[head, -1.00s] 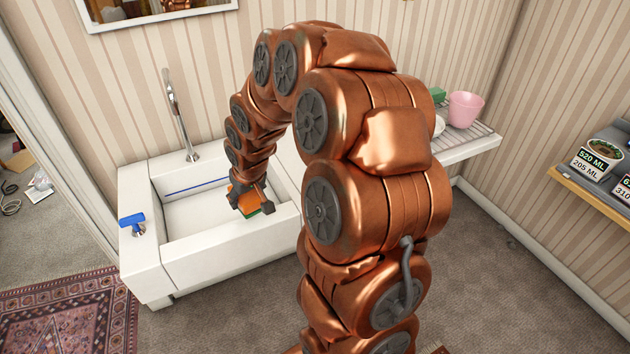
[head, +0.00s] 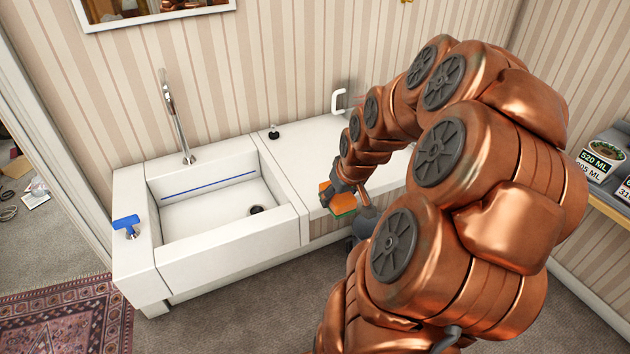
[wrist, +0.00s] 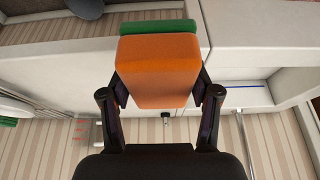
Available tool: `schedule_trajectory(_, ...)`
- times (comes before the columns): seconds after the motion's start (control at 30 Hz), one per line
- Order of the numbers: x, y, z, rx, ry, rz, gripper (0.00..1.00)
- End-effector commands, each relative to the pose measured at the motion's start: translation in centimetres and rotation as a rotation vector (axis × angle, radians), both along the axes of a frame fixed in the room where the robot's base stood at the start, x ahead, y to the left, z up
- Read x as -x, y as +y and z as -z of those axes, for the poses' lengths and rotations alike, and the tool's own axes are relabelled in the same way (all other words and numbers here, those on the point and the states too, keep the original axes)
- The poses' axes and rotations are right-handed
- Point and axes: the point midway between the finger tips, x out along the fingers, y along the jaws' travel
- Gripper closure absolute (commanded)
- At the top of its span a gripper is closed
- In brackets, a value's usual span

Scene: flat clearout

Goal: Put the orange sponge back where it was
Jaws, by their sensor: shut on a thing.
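The orange sponge (wrist: 158,75) with a green layer along one edge is held between the two fingers of my gripper (wrist: 158,95) in the wrist view. In the head view the sponge (head: 341,200) shows in my gripper (head: 350,200), near the front edge of the white counter to the right of the sink. It looks raised above the counter, though the exact gap is hard to tell. My arm hides the right part of the counter.
The white sink (head: 200,250) is empty, with a tap (head: 178,120) behind it and a blue-handled fitting (head: 126,223) at its left. A black stopper (head: 274,132) stands at the counter's back. The counter (head: 300,165) between sink and arm is clear.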

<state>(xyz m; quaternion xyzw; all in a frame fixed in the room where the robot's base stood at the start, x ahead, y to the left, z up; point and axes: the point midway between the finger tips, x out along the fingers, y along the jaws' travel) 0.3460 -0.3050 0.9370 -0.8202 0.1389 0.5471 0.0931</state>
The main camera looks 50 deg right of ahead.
Motion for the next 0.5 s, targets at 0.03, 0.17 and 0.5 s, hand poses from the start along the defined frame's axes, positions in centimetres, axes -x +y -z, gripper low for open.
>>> schedule_trajectory(0.03, -0.2, -0.2, -0.1, 0.0, 0.0, 0.0, 0.66)
schedule_trajectory(0.17, -1.5, -0.7, 0.1, -0.001, 0.002, -0.002, 0.66)
schedule_trajectory(0.5, -5.9, -2.7, 0.4, 0.0, 0.0, -0.001, 0.66)
